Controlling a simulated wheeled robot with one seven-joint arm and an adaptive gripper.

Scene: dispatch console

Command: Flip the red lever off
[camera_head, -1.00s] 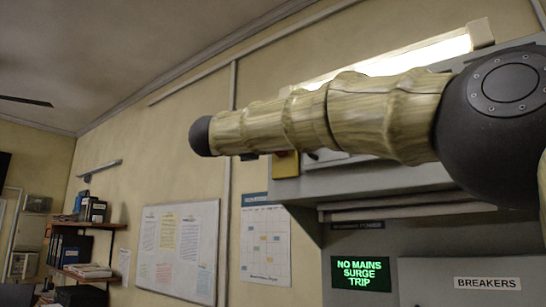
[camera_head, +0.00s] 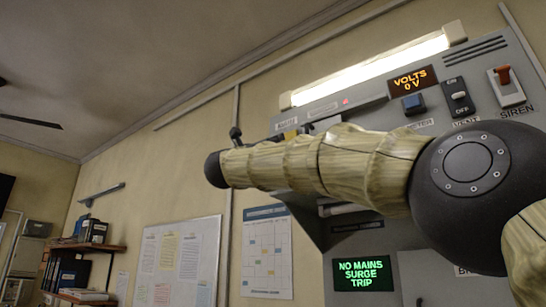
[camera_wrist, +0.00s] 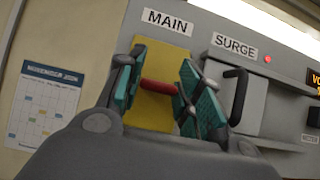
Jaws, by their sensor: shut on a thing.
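The red lever (camera_wrist: 160,87) is a short red bar in front of a yellow plate (camera_wrist: 152,112) under the MAIN label, in the wrist view. My gripper (camera_wrist: 161,75) has its two teal-padded fingers on either side of the bar and is shut on it. The lower part of the lever is hidden behind my gripper. In the head view my arm covers this part of the console, and the red lever cannot be made out there.
Right of the lever is the SURGE panel (camera_wrist: 222,95) with a dark handle (camera_wrist: 238,93) close to my right finger. A green screen (camera_head: 364,274) reads NO MAINS SURGE TRIP.

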